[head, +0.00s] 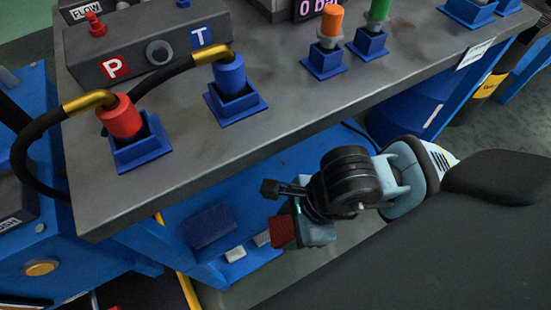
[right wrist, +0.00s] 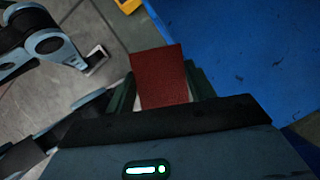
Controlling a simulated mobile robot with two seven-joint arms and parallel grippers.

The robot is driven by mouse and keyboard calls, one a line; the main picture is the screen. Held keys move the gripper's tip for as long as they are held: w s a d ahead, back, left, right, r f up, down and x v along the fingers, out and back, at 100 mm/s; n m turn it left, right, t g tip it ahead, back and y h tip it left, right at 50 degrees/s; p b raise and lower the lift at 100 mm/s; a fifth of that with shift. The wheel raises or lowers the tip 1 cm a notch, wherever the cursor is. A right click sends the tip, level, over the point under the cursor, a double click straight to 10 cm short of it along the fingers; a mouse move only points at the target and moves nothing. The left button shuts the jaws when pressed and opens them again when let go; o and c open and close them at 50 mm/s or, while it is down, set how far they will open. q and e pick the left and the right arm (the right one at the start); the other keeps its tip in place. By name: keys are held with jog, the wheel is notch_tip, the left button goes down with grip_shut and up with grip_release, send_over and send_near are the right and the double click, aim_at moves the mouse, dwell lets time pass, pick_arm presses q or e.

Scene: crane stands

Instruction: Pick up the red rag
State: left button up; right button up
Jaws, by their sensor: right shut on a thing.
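The red rag (head: 282,232) is a small, flat, dark red piece. My right gripper (head: 292,216) is shut on it, in front of the bench and below the level of its top. In the right wrist view the rag (right wrist: 160,77) stands out between the fingers as a flat red panel, its lower end hidden by the gripper body. My left gripper does not show in the head view. In the right wrist view a blue-grey and black arm part of mine shows at upper left, with no clear fingers.
The grey bench top (head: 300,120) holds a block marked P and T (head: 145,50), a red connector (head: 120,118), a blue connector (head: 229,72), and orange (head: 329,25) and green plugs in blue sockets. The bench's blue lower frame is close to my right gripper. Grey floor lies right of it.

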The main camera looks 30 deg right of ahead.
jog(key=s+p, duration=0.2)
jog(key=s, duration=0.5)
jog(key=shift+s+d, duration=0.15)
jog(key=shift+s, duration=0.05)
